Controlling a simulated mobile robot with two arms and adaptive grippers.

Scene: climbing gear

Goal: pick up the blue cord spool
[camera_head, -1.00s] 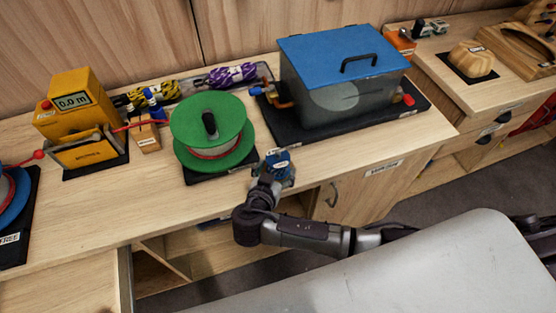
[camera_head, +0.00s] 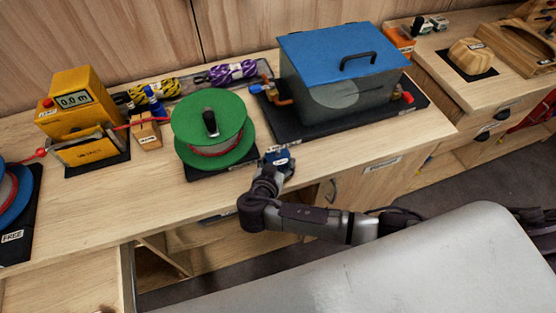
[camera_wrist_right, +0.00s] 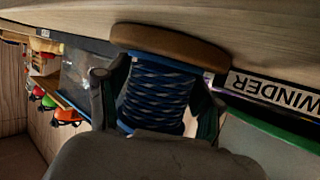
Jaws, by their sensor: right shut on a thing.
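The blue cord spool (camera_wrist_right: 157,92) has blue patterned cord wound below a round brown wooden flange. In the right wrist view it sits between the two fingers of my right gripper (camera_wrist_right: 155,105), which is shut on it. In the head view, my right gripper (camera_head: 275,163) is at the bench's front edge, just right of the green reel, with the blue spool (camera_head: 279,154) small at its tip. The spool's far end is partly hidden by the gripper. I cannot tell whether the spool touches the bench. My left gripper is not in view.
A green reel (camera_head: 232,118) on a black base stands close left of the gripper. A grey tank with a blue lid (camera_head: 325,48) stands behind right. A yellow meter (camera_head: 70,95) and a blue reel (camera_head: 8,205) are farther left. The bench front (camera_head: 110,215) is bare.

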